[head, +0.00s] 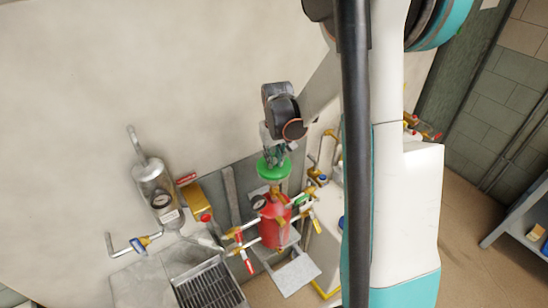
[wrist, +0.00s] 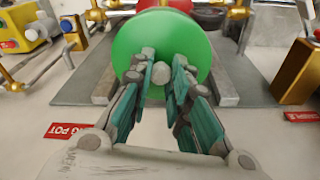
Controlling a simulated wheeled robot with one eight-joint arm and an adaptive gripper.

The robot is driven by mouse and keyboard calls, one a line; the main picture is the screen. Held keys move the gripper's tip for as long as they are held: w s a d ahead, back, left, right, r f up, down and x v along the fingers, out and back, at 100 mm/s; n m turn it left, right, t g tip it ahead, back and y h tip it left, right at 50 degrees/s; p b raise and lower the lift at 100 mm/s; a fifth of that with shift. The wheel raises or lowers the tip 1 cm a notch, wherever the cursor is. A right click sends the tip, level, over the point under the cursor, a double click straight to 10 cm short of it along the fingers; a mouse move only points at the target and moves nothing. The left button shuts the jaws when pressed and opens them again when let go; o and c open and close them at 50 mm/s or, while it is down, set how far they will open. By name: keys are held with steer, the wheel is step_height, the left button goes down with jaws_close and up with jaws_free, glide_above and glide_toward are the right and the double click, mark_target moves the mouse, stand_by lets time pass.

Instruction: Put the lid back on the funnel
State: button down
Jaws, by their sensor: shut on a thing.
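The green round lid (head: 273,170) is in my gripper (head: 275,154). In the wrist view the green lid (wrist: 165,42) faces the camera, and the fingers of my gripper (wrist: 161,76) close on its pale round knob. In the head view the lid appears just above a red vessel (head: 274,224) with a brass-coloured neck (head: 281,187). This neck may be the funnel; I cannot tell for sure. A bit of red (wrist: 168,4) shows behind the lid in the wrist view. The lid hides what lies directly behind it, and whether it touches the neck is unclear.
Brass pipes with red and yellow valve handles (head: 243,259) surround the vessel. A silver pot with a gauge (head: 152,184) and a yellow box (head: 197,198) are to the left. A dark grate (head: 208,288) and a grey tray (head: 297,273) are below. The wall above is bare.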

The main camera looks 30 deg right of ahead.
steer(key=c, duration=1.4)
jaws_free()
steer(key=shift+c, duration=0.2)
steer(key=o, duration=0.5)
steer(key=shift+r, duration=0.15)
steer(key=shift+r+p, duration=1.9)
steer(key=shift+r, duration=1.45)
